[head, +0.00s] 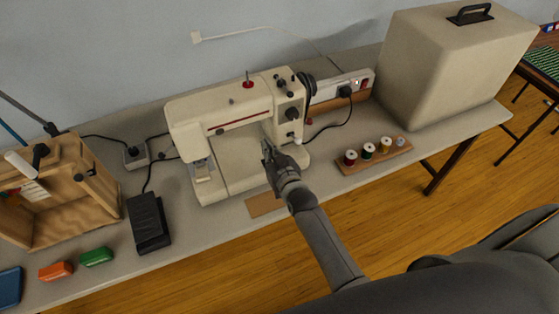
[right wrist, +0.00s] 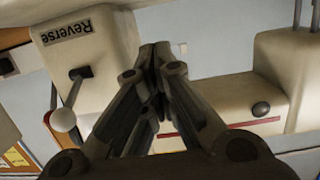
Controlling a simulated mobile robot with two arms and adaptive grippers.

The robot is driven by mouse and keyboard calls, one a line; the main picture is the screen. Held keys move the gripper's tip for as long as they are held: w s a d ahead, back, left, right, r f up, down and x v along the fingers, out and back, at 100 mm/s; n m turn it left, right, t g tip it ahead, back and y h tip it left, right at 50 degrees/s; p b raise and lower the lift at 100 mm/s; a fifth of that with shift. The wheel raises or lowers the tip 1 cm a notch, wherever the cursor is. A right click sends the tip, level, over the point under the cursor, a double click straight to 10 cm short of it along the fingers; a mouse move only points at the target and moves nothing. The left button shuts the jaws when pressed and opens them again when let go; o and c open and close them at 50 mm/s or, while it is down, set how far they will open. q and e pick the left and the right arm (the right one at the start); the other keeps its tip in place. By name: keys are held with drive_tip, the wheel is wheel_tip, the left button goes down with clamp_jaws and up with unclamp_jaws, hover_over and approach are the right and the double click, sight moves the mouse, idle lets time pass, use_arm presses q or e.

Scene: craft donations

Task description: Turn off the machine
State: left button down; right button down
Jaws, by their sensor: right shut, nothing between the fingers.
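The cream sewing machine (head: 188,115) stands upright on the table, with dark dials and a black handwheel (head: 307,85) at its right end. My right gripper (head: 266,148) is in front of the machine's arm opening, shut and empty. In the right wrist view its fingertips (right wrist: 157,55) meet close to the machine body. A "Reverse" label (right wrist: 67,32) and a lever with a white knob (right wrist: 62,119) show beside them. My left gripper is not in view.
A large beige case (head: 450,65) stands at the right. A rack of thread spools (head: 372,160) sits near the front edge. At left are a black foot pedal (head: 149,222), a wooden crate (head: 85,205), and green (head: 97,256) and orange (head: 56,271) items. Cables run behind the machine.

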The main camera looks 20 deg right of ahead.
drive_tip(key=shift+s+r+b, duration=0.3)
drive_tip(key=shift+s+b, duration=0.2)
drive_tip(key=shift+s, duration=0.25)
use_arm(q)
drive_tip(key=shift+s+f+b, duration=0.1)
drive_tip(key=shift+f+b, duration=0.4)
drive_tip(key=shift+b, duration=0.05)
use_arm(e)
drive_tip(key=s+r, duration=0.3)
drive_tip(key=s, duration=0.5)
drive_tip(key=shift+d+r, duration=0.15)
drive_tip(key=shift+d, duration=0.05)
